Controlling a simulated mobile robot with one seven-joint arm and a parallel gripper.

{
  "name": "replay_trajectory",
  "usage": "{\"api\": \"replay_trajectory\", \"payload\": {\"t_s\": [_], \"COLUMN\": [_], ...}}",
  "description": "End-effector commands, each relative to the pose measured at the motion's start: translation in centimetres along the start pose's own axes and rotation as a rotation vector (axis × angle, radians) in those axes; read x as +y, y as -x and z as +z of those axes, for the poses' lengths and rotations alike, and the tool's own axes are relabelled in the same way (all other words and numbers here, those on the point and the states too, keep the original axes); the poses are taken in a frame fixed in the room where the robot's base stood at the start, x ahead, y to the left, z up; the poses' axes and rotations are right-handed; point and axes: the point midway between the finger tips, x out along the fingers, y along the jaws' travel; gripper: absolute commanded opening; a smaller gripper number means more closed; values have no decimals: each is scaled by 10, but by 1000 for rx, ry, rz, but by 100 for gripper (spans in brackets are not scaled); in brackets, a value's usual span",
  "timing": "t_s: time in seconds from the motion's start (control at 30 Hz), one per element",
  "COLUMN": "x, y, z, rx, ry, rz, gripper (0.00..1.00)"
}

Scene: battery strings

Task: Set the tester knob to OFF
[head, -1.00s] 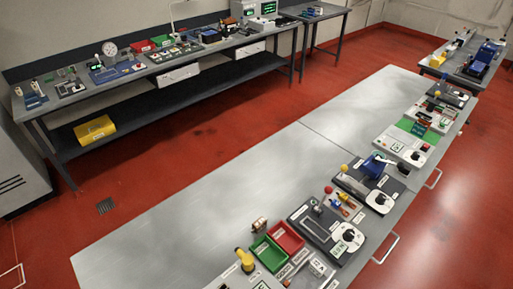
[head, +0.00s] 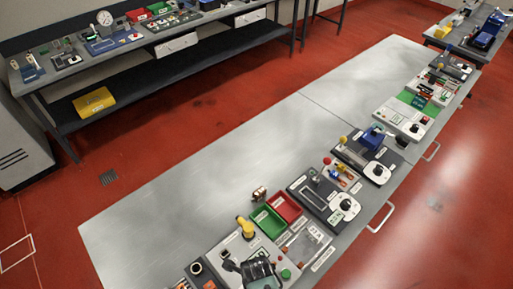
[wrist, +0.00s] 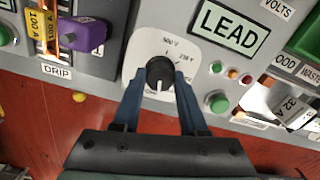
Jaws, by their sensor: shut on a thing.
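The black tester knob (wrist: 160,71) sits on a white dial plate (wrist: 144,45) on a grey panel in the wrist view. The plate reads 500 V at the top and 250 V at the upper right. The lettering below the knob is partly covered and not clearly readable. My gripper (wrist: 161,80) has its two blue fingers on either side of the knob, shut on it. A white mark shows on the knob's lower side, but I cannot tell its exact setting. A display reading LEAD (wrist: 229,25) is right of the dial.
A green button (wrist: 219,103) and small lamps lie right of the dial. A purple block (wrist: 83,36) and yellow part (wrist: 43,30) are at the left. In the head view, red (head: 285,207) and green bins (head: 267,222) stand on the long bench (head: 200,190), whose left side is largely clear.

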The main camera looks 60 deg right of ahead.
Motion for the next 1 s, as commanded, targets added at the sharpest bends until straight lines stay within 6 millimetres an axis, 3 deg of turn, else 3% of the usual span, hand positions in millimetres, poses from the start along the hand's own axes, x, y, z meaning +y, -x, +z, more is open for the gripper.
{"api": "replay_trajectory", "payload": {"t_s": [0.1, 0.8, 0.83, 0.93, 1.0], "x": [0, 1, 1, 1, 1], "y": [0, -1, -1, -1, -1], "z": [-2, -2, -2, -2, -2], "rx": [5, 6, 6, 5, 4], "ry": [-86, -243, -243, -242, -242], "rz": [2, 2, 2, 2, 1], "gripper": [0, 0, 46, 64, 68]}}
